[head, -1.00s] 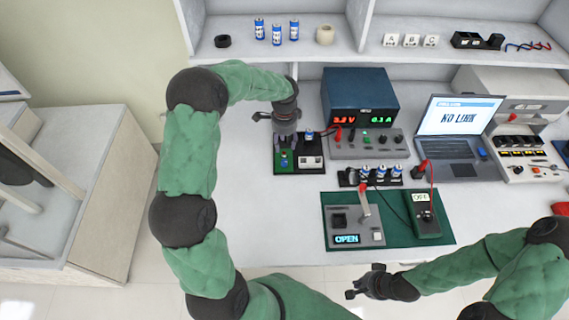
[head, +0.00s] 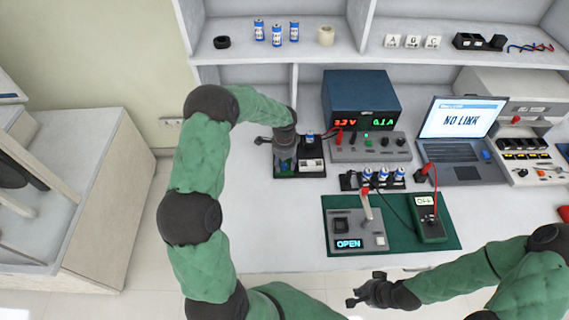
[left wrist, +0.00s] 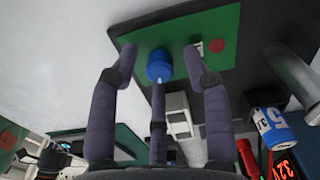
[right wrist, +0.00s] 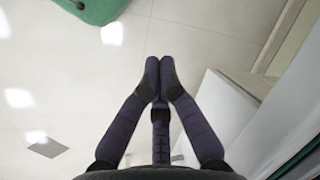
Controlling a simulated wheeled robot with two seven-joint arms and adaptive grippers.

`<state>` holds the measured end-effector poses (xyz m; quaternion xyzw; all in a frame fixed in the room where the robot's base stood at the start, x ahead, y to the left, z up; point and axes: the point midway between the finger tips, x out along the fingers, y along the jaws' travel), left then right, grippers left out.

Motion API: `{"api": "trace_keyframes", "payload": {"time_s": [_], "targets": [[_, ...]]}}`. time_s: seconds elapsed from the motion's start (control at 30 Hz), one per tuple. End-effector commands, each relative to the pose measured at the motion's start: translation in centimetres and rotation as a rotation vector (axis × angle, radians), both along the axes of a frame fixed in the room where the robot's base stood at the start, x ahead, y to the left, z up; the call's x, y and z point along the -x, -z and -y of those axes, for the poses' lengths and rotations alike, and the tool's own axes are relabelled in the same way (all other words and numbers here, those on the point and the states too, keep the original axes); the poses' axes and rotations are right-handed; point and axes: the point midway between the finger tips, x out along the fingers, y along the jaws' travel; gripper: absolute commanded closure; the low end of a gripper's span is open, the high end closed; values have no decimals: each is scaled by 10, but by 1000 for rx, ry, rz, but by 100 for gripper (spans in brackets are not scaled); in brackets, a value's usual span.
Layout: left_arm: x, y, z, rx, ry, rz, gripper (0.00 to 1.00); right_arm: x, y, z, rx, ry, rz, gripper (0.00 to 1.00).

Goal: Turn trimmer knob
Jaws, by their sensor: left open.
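The trimmer knob (left wrist: 159,65) is a small blue cylinder on a green board (left wrist: 224,22), seen in the left wrist view. The board sits on a dark base (head: 312,174) left of the power supply in the head view, where my arm mostly hides the knob. My left gripper (left wrist: 161,60) is open, with its fingers spread around the knob and visible gaps on both sides. In the head view my left gripper (head: 285,160) is low over the board. My right gripper (right wrist: 160,66) is shut and empty, away from the knob, near the front table edge in the head view (head: 354,292).
A blue power supply (head: 361,97) stands behind, with red leads. A battery holder (head: 352,182), a green mat (head: 408,242) with a switch box reading OPEN (head: 367,218) and a multimeter (head: 429,220) lie to the right. A laptop (head: 462,125) shows NO LINK.

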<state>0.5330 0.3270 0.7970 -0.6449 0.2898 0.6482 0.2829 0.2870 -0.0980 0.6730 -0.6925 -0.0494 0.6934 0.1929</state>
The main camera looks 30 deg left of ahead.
Motion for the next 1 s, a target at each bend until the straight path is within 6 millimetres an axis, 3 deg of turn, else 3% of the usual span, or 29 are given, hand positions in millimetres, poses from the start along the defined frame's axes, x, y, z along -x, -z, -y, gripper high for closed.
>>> {"api": "trace_keyframes", "payload": {"time_s": [0.2, 0.37, 0.6, 1.0], "targets": [[0, 0, 0, 0, 0, 0, 54, 0, 0, 0, 0, 0, 0, 100], [0, 0, 0, 0, 0, 0, 100, 0, 0, 0, 0, 0, 0, 100], [0, 0, 0, 1, -17, 1, 100, 0, 0, 0, 0, 0, 0, 100], [-1, 0, 0, 0, -210, 1, 100, 0, -1, 0, 0, 0, 0, 100]]}}
